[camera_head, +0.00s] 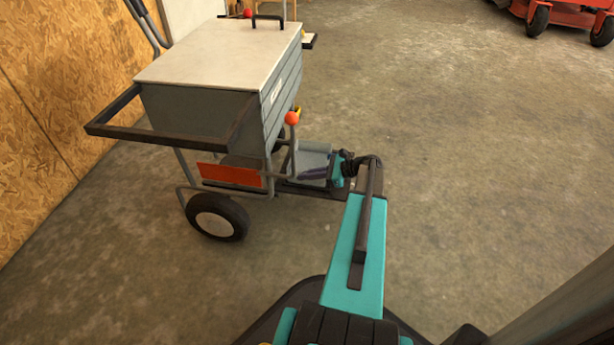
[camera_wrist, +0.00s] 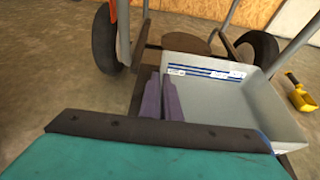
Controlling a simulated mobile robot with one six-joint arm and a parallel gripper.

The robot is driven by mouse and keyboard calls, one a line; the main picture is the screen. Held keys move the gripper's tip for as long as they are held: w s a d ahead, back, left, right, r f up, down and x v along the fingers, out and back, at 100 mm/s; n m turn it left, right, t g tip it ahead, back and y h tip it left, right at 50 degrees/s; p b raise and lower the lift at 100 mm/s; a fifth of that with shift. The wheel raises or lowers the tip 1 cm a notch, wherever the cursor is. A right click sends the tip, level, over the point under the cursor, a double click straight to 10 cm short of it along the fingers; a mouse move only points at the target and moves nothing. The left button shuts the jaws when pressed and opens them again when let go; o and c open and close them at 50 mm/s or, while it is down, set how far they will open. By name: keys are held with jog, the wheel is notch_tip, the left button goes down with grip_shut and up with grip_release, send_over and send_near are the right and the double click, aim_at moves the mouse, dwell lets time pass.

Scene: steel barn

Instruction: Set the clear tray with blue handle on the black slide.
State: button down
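The clear tray (camera_head: 313,160) looks pale grey and sits low beside the cart, below the hopper. In the wrist view the tray (camera_wrist: 232,104) is empty, with blue-striped labels on its far wall. My gripper (camera_head: 335,170) is at the tray's near right side. In the wrist view its purple fingers (camera_wrist: 163,98) are close together at the tray's left wall and appear closed on it. A small blue part shows at the tray's near right corner; the rest of the handle is hidden. The black slide (camera_head: 322,189) shows under the tray. I cannot tell whether they touch.
The wheeled cart has a grey hopper (camera_head: 205,115), a dark push frame (camera_head: 110,110), an orange-knobbed lever (camera_head: 291,119) and a wheel (camera_head: 217,218). A yellow scoop (camera_wrist: 300,96) is right of the tray. A red machine (camera_head: 565,14) stands far right. Concrete floor at right is clear.

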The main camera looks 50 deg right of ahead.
jog(key=c, duration=2)
grip_release()
jog(key=shift+f, duration=0.1)
jog(key=shift+s+d+r+p, duration=0.25)
jog(key=shift+s+r+p, duration=0.1)
jog(key=p+v, duration=0.5)
jog(key=v, duration=0.6)
